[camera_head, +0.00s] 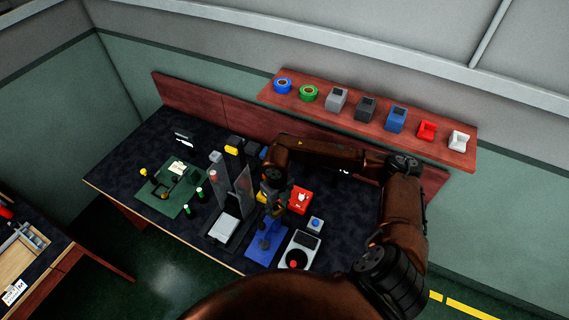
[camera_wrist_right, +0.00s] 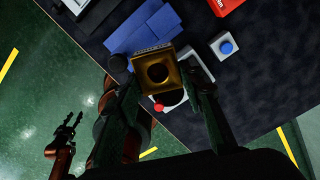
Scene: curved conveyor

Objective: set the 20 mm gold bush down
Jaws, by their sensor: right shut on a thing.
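The gold bush (camera_wrist_right: 155,70), a square-looking block with a dark round hole, is between the fingers of my right gripper (camera_wrist_right: 162,88) in the right wrist view. The right gripper is shut on it. In the head view the right gripper (camera_head: 274,196) hangs over the workbench, behind the blue fixture (camera_head: 264,243); the bush is too small and dark to make out there. The blue fixture also shows past the bush in the wrist view (camera_wrist_right: 145,32). My left gripper (camera_wrist_right: 67,126) is empty over the green floor, with its fingers apart.
A red box (camera_head: 300,200), a small blue-button box (camera_head: 315,225) and a grey device with a red button (camera_head: 297,250) stand right of the blue fixture. A clear-panelled press (camera_head: 228,212) stands left. A shelf (camera_head: 370,118) holds tape rolls and coloured blocks.

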